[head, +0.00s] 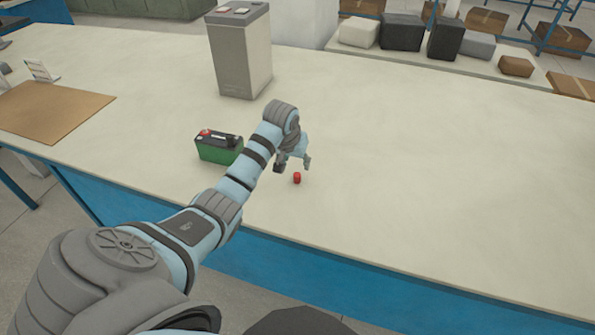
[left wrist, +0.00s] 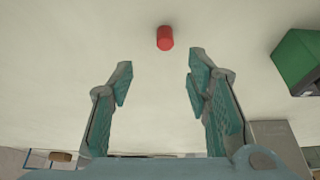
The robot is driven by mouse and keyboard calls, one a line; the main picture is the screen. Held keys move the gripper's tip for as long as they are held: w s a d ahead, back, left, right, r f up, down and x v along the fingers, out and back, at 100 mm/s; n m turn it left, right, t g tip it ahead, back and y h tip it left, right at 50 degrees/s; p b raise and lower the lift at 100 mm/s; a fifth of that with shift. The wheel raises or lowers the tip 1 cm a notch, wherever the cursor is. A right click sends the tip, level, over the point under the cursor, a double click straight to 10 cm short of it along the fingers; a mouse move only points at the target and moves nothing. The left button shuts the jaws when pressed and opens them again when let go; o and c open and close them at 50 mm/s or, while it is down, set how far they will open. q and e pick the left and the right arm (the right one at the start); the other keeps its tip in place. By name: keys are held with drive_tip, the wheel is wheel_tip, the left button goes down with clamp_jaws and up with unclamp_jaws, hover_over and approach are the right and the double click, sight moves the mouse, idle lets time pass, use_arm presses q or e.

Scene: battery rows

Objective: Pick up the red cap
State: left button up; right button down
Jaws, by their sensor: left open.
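The red cap (head: 297,178) is a small red cylinder on the pale tabletop, near the table's front edge. In the left wrist view the red cap (left wrist: 165,38) lies just beyond the fingertips, roughly midway between the two fingers and apart from both. My left gripper (head: 293,164) is open and empty, close behind the cap in the head view. Its fingers (left wrist: 160,70) are spread wide in the left wrist view. My right gripper is not in view.
A green battery (head: 218,150) with a red terminal cap stands left of my left gripper. A tall grey battery (head: 240,60) stands farther back. A brown mat (head: 50,110) lies at the left. The tabletop (head: 430,160) to the right is clear.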

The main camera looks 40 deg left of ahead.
sight(297, 175)
use_arm(q)
drive_tip(key=b+x, duration=0.1)
drive_tip(key=x, duration=0.2)
drive_tip(key=b+x, duration=0.1)
drive_tip(key=x, duration=0.2)
drive_tip(key=b+x, duration=0.1)
drive_tip(key=x, duration=0.2)
drive_tip(key=shift+a+f, duration=0.4)
drive_tip(key=shift+r, duration=0.1)
drive_tip(key=shift+c, duration=0.4)
drive_tip(key=c, duration=0.7)
